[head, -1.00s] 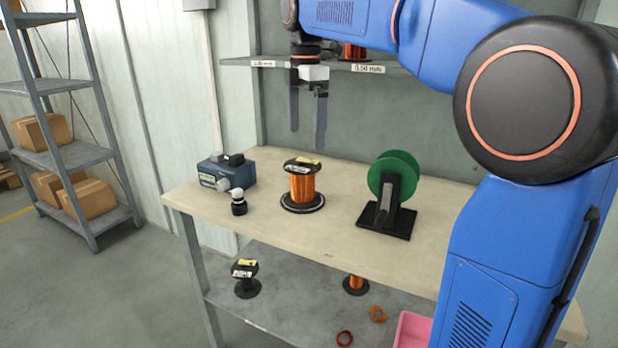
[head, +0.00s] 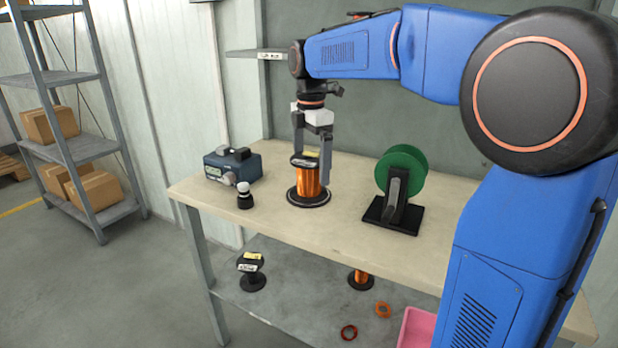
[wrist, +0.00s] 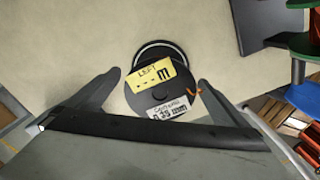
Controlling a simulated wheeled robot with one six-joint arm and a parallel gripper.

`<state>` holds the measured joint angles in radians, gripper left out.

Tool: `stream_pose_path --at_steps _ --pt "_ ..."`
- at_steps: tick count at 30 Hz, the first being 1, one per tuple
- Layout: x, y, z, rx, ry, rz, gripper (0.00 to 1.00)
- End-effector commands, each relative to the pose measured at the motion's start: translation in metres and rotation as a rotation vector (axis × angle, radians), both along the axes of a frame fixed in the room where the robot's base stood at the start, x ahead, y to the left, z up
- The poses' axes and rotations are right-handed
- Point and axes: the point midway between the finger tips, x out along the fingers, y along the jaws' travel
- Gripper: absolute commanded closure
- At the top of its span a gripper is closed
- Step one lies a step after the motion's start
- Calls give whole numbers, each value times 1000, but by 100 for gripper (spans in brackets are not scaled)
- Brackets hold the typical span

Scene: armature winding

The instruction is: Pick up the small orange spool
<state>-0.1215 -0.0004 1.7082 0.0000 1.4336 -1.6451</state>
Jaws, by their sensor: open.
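A spool of orange wire (head: 309,183) with black flanges stands upright on the bench. In the wrist view its black top flange (wrist: 150,103) bears a yellow and a white label. My gripper (head: 313,163) is open and points down over this spool, its fingers on either side of the upper part. In the wrist view my gripper (wrist: 160,79) shows a finger at the left and right of the flange, with gaps. A smaller orange spool (head: 361,279) stands on the lower shelf, partly hidden by the bench top.
On the bench (head: 270,229) are a blue device (head: 233,166), a small black-and-white object (head: 244,197) and a green reel (head: 407,165) on a black stand. The lower shelf holds a dark spool (head: 252,272), rings (head: 349,332) and a pink bin (head: 416,328).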

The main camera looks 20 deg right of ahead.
Motion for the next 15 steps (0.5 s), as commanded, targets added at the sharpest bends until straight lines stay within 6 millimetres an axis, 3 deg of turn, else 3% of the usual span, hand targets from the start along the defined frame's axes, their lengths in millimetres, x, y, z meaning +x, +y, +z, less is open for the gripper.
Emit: stream_pose_path --at_steps 5,15 --pt "-1 1 -10 0 2 0 0" --pt "-2 5 -51 0 1 0 0"
